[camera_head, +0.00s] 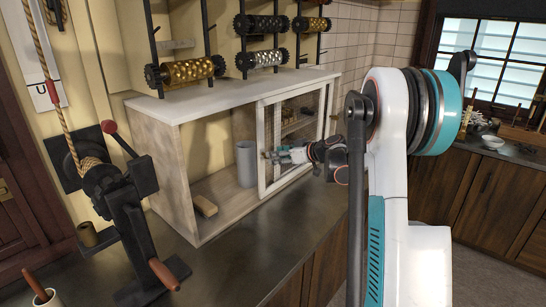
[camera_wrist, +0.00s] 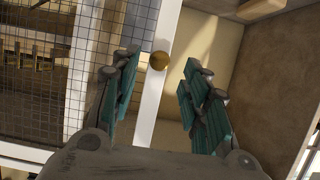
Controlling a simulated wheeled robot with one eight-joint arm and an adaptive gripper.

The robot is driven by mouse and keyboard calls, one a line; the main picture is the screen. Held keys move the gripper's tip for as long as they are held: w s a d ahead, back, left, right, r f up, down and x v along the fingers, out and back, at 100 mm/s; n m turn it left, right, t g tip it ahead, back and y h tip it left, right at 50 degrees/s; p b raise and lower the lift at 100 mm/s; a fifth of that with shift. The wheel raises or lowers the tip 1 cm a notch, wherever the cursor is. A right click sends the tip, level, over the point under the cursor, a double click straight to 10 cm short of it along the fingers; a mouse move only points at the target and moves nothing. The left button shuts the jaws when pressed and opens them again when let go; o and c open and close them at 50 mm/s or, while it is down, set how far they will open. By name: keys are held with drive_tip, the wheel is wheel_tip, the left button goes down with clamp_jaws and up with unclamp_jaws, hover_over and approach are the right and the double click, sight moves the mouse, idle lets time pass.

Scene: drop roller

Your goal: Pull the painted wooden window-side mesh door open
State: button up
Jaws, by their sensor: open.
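The mesh door (camera_head: 262,125) has a white painted frame and covers the right, window-side part of the pale wooden cabinet. In the wrist view its mesh (camera_wrist: 60,70) fills the left side, and its white stile (camera_wrist: 148,108) runs up the middle. A round brass-coloured knob (camera_wrist: 160,61) sits on that stile. My gripper (camera_head: 274,156) is in front of the stile. In the wrist view my open gripper (camera_wrist: 160,68) has one teal-padded finger on each side of the knob, with visible gaps. I cannot tell whether the door is fully closed.
The cabinet's left part is open, with a grey cylinder (camera_head: 246,164) and a wooden block (camera_head: 203,205) inside. A black crank machine (camera_head: 128,205) stands at left. The dark counter (camera_head: 225,270) in front is mostly clear.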

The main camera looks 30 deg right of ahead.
drive_tip(key=v, duration=0.8)
drive_tip(key=shift+s, duration=0.2)
